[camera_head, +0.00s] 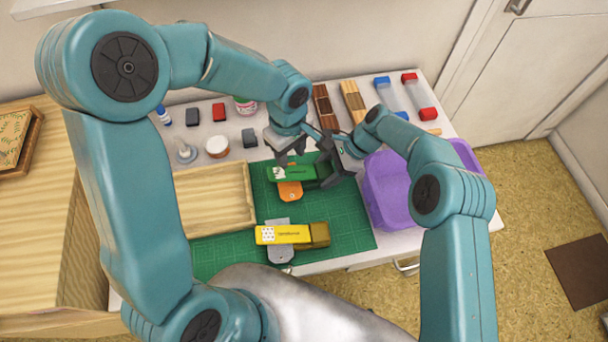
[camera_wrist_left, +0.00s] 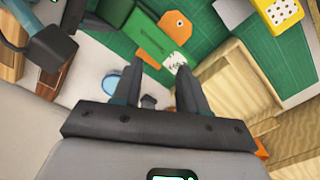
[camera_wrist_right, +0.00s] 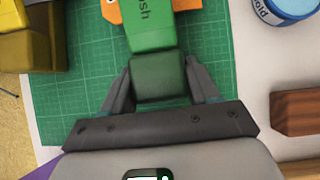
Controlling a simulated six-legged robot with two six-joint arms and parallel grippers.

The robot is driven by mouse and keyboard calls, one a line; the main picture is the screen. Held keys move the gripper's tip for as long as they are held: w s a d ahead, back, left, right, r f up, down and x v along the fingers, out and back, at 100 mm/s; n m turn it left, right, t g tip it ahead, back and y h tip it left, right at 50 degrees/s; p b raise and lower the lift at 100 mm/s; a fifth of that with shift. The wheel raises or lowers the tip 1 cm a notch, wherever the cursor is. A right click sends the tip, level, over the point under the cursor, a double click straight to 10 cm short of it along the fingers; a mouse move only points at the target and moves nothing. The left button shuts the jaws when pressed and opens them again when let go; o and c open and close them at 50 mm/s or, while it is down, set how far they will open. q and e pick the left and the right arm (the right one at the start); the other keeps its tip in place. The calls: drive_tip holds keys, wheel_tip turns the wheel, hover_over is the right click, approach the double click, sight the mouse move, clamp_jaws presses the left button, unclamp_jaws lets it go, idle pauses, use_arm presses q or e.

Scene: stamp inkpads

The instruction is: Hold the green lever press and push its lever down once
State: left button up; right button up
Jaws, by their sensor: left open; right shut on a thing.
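The green lever press (camera_head: 295,173) lies on the green cutting mat (camera_head: 350,232), with an orange tag-shaped piece (camera_head: 290,192) at its front side. My right gripper (camera_head: 328,170) is shut on the press's dark green rear block, which shows between its fingers in the right wrist view (camera_wrist_right: 158,78). My left gripper (camera_head: 291,156) is open and empty above the press's left end. In the left wrist view the press (camera_wrist_left: 150,38) and its white-patterned end (camera_wrist_left: 175,60) show just beyond the open fingertips, apart from them.
A yellow press (camera_head: 283,234) with a grey tag lies nearer on the mat. A wooden tray (camera_head: 212,197) stands left, a purple bin (camera_head: 385,195) right. Several inkpads, jars and blocks stand behind, including a red inkpad (camera_head: 218,112) and a white jar (camera_head: 217,146).

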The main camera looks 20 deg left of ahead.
idle(0.4)
use_arm(q)
drive_tip(key=shift+s+a+r, duration=0.1)
drive_tip(key=shift+a+r, duration=0.05)
drive_tip(key=c, duration=0.6)
drive_tip(key=s+a+r, duration=0.2)
drive_tip(key=a+r, duration=0.1)
drive_tip(key=shift+s, duration=0.2)
clamp_jaws()
drive_tip(key=shift+f, duration=3.15)
drive_tip(key=shift+s+f, duration=0.1)
